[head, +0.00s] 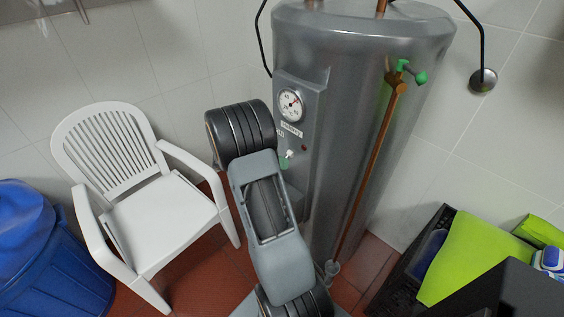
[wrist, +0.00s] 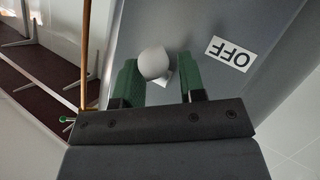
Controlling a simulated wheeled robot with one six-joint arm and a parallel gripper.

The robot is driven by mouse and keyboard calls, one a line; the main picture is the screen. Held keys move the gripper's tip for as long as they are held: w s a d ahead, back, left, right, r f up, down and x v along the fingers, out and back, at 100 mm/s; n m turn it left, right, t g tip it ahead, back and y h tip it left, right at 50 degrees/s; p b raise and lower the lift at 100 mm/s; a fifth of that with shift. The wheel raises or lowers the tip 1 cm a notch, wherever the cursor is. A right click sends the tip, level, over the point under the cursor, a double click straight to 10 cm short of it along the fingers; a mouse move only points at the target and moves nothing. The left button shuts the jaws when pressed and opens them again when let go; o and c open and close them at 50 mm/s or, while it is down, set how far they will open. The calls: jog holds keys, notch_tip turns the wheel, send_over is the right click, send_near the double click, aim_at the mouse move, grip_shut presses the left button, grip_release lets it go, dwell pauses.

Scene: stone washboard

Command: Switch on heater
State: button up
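The heater (head: 345,60) is a tall grey metal cylinder with a control panel on its front. A white rounded switch knob (wrist: 153,62) sticks out of the panel. It also shows small in the head view (head: 290,154). My gripper (wrist: 160,75) has green fingers, one on each side of the knob. The fingers are apart, with a visible gap on the knob's right; I cannot tell whether the left finger touches it. An upside-down "OFF" label (wrist: 231,53) lies right of the knob. In the head view my arm hides most of the gripper.
A copper pipe (head: 370,165) with a green valve runs down the heater. A white chair (head: 150,205) and blue bin (head: 55,265) stand left. A dark crate (head: 405,285) stands right.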

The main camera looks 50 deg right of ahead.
jog(key=shift+s+d+f, duration=0.2)
jog(key=shift+s+d, duration=0.1)
jog(key=shift+d, duration=0.15)
grip_shut()
